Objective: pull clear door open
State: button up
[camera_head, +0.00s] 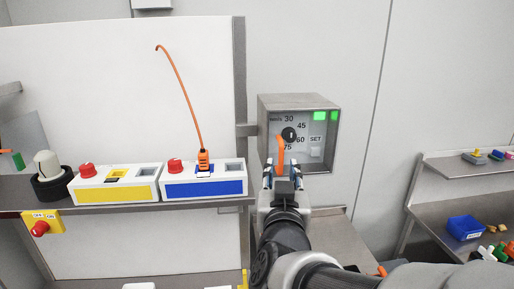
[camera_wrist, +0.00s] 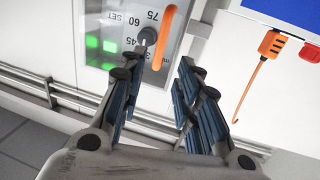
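A grey metal control box (camera_head: 331,101) hangs on the wall, with a dial (camera_head: 289,134), minute numbers, a SET label and green lights. A slim orange handle (camera_head: 280,147) stands in front of its face; it also shows in the wrist view (camera_wrist: 164,36). The clear door itself is hard to make out, and I see no gap that shows it ajar. My gripper (camera_head: 283,170) is open and points at the box, its fingertips on either side of the handle's lower end. In the wrist view the fingers (camera_wrist: 158,66) are apart, and I cannot tell whether they touch the handle.
A shelf (camera_head: 130,207) at left holds a yellow-fronted box (camera_head: 117,194) and a blue-fronted box (camera_head: 203,189) with an orange plug and cable (camera_head: 204,160). A post (camera_head: 239,90) stands left of the control box. Shelves with a blue bin (camera_head: 465,228) are at right.

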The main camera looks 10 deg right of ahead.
aim_at(281, 156)
jog(key=w, duration=0.3)
jog(key=w+d+p, duration=0.1)
jog(key=w, duration=0.2)
jog(key=w+d, duration=0.1)
jog(key=w, duration=0.2)
jog(key=shift+w, duration=0.3)
grip_shut()
dwell(0.3)
